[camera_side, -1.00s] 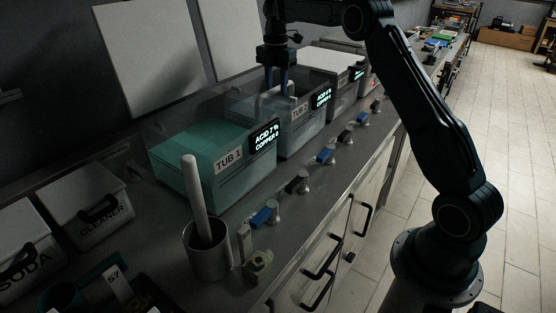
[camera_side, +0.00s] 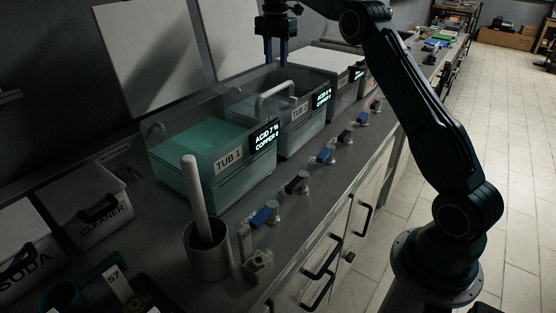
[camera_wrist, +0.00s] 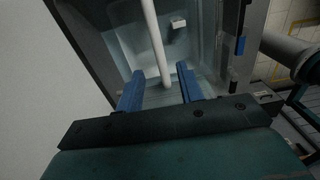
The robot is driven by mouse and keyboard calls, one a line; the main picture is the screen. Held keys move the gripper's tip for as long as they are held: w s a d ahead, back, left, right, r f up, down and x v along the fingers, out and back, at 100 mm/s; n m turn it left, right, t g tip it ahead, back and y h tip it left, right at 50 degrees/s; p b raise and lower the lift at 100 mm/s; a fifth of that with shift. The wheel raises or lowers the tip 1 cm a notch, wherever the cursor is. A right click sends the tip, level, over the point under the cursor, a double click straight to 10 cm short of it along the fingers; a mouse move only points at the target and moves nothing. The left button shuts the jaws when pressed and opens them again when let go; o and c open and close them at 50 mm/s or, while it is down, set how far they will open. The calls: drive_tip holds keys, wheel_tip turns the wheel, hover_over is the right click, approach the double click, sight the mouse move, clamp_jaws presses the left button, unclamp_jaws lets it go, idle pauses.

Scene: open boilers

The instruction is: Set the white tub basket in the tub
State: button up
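The white tub basket's handle (camera_side: 275,92) stands up as a pale arch inside the clear tub labelled TUB 2 (camera_side: 306,130). The basket body is mostly hidden by the tub wall and the dim light. My gripper (camera_side: 275,60) is above the handle, apart from it, pointing down with its two blue fingers spread and empty. In the wrist view my gripper (camera_wrist: 160,75) shows both fingers apart, with the white handle bar (camera_wrist: 154,38) beyond them, over the tub's clear liquid.
TUB 1 (camera_side: 190,172), with green liquid, stands in front. A grey-lidded tub (camera_side: 330,58) is behind TUB 2. A metal cup (camera_side: 207,255) with a white rod, a CLEANER box (camera_side: 100,222) and taps line the counter. White panels (camera_side: 150,55) lean at the wall.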

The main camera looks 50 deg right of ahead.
drive_tip(key=shift+r, duration=0.95)
drive_tip(key=shift+r, duration=0.1)
drive_tip(key=s+a+r+m+t, duration=0.2)
drive_tip(key=s+a+r+m, duration=0.25)
drive_tip(key=s+a, duration=0.3)
drive_tip(key=s+a+r+m+t, duration=0.1)
drive_tip(key=s+a+r+m, duration=0.35)
drive_tip(key=s+a, duration=0.3)
drive_tip(key=s+a+f+m+t, duration=0.1)
drive_tip(key=s+a+f+m, duration=0.1)
drive_tip(key=s, duration=0.5)
drive_tip(key=s+a+f+m+t, duration=0.1)
drive_tip(key=s+a+f+m, duration=0.1)
drive_tip(key=s+f+m, duration=0.2)
drive_tip(key=s+a+f+m, duration=0.3)
drive_tip(key=s+f, duration=0.3)
drive_tip(key=s, duration=0.4)
drive_tip(key=shift+s+f+t, duration=0.2)
drive_tip(key=shift+s+t, duration=0.2)
